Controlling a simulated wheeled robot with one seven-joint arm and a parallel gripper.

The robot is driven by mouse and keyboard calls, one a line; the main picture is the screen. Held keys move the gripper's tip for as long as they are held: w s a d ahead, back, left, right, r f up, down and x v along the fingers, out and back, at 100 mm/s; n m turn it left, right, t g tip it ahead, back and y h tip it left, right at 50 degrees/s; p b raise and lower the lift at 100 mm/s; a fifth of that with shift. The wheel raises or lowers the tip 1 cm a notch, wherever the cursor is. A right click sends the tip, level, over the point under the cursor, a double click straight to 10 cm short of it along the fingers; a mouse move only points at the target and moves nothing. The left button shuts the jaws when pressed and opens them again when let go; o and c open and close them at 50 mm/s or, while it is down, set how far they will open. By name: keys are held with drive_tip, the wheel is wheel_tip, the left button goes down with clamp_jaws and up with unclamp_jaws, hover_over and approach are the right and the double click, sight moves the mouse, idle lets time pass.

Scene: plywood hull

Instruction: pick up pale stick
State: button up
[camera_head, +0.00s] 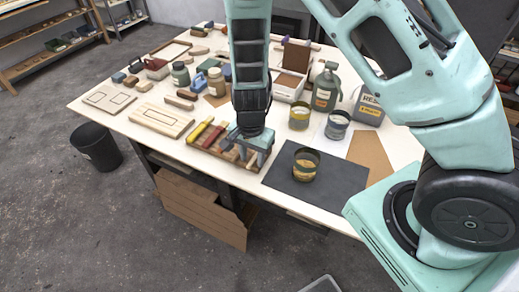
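My gripper (252,147) points down over a cluster of short sticks near the front edge of the table. Its fingers are small and partly hidden under the wrist, so I cannot tell whether they are open or shut. A pale stick (230,154) lies among the sticks just left of and under the gripper, partly covered by it. A yellow stick (200,130) and a red stick (212,137) lie to its left. I cannot tell whether the gripper touches the pale stick.
The wooden table (128,117) is crowded with bottles, blocks and cans toward the back. A dark mat (282,178) with an open can (305,165) lies to the right of the gripper. A pale board (162,120) lies left of the sticks. A black bin (96,148) stands on the floor.

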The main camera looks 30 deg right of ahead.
clamp_jaws()
drive_tip(key=shift+r, duration=0.1)
